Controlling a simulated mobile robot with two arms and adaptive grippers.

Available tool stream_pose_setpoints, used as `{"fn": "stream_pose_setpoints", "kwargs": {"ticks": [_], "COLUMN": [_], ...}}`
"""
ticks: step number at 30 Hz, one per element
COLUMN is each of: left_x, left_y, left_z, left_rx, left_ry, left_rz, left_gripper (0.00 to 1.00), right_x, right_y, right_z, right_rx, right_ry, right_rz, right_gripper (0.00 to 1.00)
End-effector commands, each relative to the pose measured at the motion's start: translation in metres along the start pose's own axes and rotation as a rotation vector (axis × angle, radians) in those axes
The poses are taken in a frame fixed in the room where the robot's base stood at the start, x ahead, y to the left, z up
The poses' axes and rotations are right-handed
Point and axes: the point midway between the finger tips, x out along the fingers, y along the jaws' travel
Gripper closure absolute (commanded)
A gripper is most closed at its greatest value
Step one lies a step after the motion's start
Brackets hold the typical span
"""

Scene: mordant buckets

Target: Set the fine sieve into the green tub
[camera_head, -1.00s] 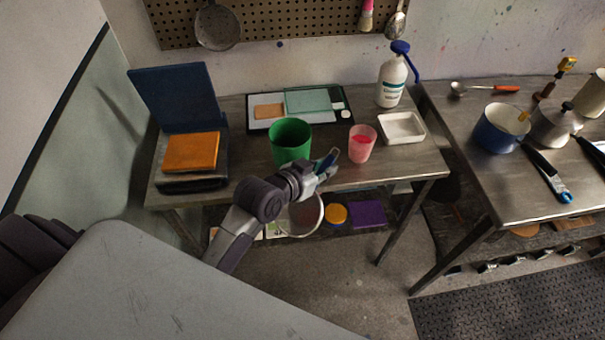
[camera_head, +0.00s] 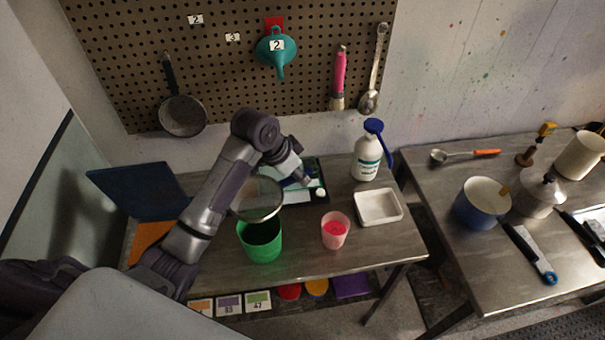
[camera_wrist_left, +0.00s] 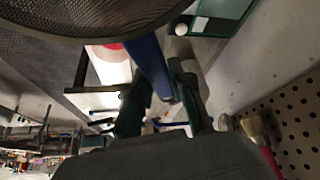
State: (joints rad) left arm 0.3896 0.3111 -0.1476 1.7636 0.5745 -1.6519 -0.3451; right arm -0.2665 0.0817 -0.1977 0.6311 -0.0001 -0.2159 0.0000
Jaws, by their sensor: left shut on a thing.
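The fine sieve (camera_head: 257,200) has a round mesh bowl with a pale rim. In the head view it appears in the air just above and behind the green tub (camera_head: 262,246), overlapping the tub's far rim in the picture. My left gripper (camera_head: 301,178) is to the right of the bowl, shut on the sieve's blue handle. In the left wrist view the dark mesh of the sieve (camera_wrist_left: 90,17) fills the top left, and the blue handle runs between the fingers (camera_wrist_left: 165,95). The tub stands upright on the table; its bottom inside is hidden. My right gripper is not in view.
A pink cup (camera_head: 335,231) stands right of the tub, with a white tray (camera_head: 378,207) and a white bottle (camera_head: 367,160) beyond. A pegboard (camera_head: 215,60) with a hanging pan-like tool (camera_head: 183,115) is behind. The table front right of the tub is clear.

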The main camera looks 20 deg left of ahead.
Motion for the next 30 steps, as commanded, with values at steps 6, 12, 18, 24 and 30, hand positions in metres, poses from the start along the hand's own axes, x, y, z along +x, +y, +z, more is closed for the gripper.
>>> {"fn": "stream_pose_setpoints", "kwargs": {"ticks": [6, 12, 18, 24, 30], "left_x": [0.017, 0.035, 0.053, 0.069, 0.076], "left_y": [0.001, 0.001, 0.001, 0.001, 0.001], "left_z": [0.009, 0.018, 0.027, 0.035, 0.038], "left_rx": [-0.002, -0.003, -0.003, 0.000, 0.000], "left_ry": [-0.001, -0.001, 0.001, 0.001, 0.002], "left_rz": [0.003, 0.002, 0.003, 0.001, 0.000], "left_gripper": [1.00, 1.00, 1.00, 1.00, 1.00], "right_x": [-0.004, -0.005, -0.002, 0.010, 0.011], "right_y": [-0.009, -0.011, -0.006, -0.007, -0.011], "right_z": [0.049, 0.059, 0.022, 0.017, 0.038], "right_rx": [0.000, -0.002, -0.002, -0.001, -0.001], "right_ry": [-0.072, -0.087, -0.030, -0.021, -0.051], "right_rz": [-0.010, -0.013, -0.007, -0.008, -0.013], "right_gripper": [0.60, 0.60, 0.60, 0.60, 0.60]}}
